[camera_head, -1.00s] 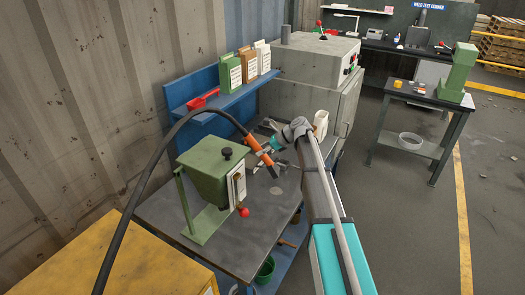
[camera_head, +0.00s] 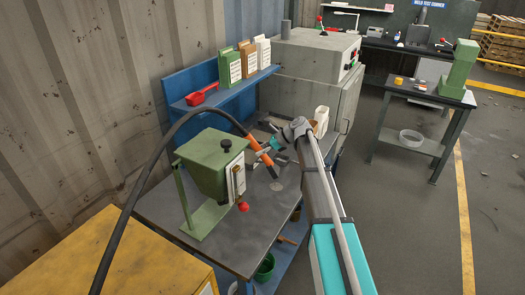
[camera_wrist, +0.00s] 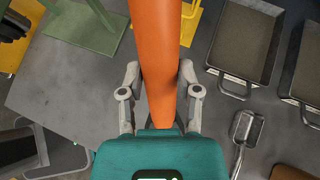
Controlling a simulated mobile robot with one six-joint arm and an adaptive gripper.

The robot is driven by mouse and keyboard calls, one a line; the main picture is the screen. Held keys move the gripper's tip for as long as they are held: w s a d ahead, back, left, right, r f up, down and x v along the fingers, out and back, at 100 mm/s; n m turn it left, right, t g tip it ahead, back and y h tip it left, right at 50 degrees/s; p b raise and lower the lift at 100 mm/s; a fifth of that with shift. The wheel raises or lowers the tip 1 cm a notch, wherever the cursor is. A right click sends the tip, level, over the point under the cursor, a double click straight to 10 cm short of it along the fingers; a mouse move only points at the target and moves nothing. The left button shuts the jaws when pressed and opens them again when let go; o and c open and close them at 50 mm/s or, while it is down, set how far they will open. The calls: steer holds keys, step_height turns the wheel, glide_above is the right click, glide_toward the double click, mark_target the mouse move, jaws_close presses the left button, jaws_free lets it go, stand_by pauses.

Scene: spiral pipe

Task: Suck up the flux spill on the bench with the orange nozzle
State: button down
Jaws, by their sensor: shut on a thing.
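The orange nozzle (camera_head: 264,158) sits at the end of a black hose, tilted with its dark tip pointing down at the bench. My gripper (camera_head: 259,152) is shut around the orange nozzle, and in the wrist view both fingers of my gripper (camera_wrist: 160,88) close on the orange nozzle (camera_wrist: 157,45). I cannot tell whether the tip touches the bench. In the wrist view I cannot make out the spill.
A green hopper machine (camera_head: 215,165) stands left of the nozzle. The black hose (camera_head: 130,205) arches over it. A blue shelf (camera_head: 235,98) and a grey oven cabinet (camera_head: 310,70) are behind. Metal trays (camera_wrist: 245,45) and a scoop (camera_wrist: 244,130) lie nearby on the right in the wrist view.

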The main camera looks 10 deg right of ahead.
steer(key=shift+f+b, duration=1.3)
steer(key=shift+f, duration=0.05)
steer(key=shift+r, duration=0.2)
step_height(320, 180, up, 10)
steer(key=p, duration=1)
steer(key=shift+f, duration=0.2)
steer(key=shift+f+b, duration=0.5)
steer(key=shift+f, duration=0.05)
